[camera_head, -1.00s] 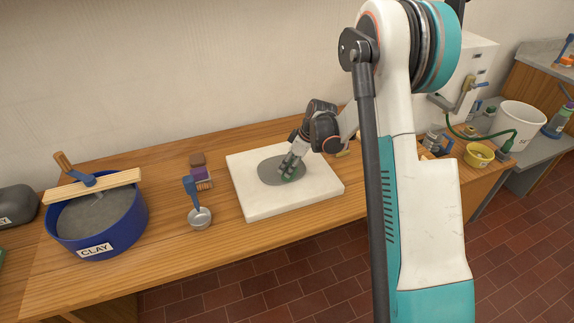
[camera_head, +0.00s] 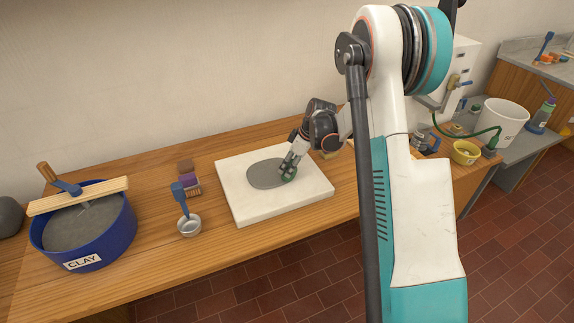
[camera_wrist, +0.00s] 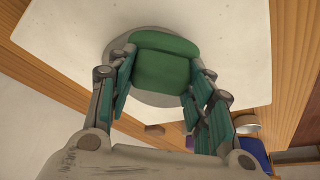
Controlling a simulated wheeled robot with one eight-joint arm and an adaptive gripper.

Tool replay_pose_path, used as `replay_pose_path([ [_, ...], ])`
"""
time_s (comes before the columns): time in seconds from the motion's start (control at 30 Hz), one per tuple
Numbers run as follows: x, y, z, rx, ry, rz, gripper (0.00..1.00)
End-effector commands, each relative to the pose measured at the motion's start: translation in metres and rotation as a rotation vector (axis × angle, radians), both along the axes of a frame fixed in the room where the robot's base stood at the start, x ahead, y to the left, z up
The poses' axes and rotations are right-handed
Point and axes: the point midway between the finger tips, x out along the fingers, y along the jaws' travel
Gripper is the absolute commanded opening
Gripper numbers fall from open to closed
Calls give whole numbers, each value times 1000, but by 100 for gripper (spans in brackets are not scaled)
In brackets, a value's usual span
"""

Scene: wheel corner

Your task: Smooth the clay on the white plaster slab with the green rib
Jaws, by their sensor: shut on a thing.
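The white plaster slab (camera_head: 309,202) lies flat on the wooden bench. A flat grey round of clay (camera_head: 262,174) sits near its middle; the clay's edge also shows in the wrist view (camera_wrist: 116,52). My gripper (camera_head: 288,172) is over the right part of the clay. In the wrist view my gripper (camera_wrist: 160,80) is shut on the green rib (camera_wrist: 162,66), with one finger at each side. The rib is over the clay and hides much of it there. I cannot tell whether the rib's edge touches the clay.
A blue bucket labelled CLAY (camera_head: 117,231) with a wooden bar across it stands at the left. A yellow bowl (camera_head: 466,153) and white bucket (camera_head: 502,120) stand at right.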

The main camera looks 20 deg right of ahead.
Motion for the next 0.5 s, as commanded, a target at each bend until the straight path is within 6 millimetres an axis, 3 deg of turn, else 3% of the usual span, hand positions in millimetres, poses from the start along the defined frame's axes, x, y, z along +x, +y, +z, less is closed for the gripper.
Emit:
replay_pose_path([
  [0.5,1,-21,-2,-1,-1,0,28],
])
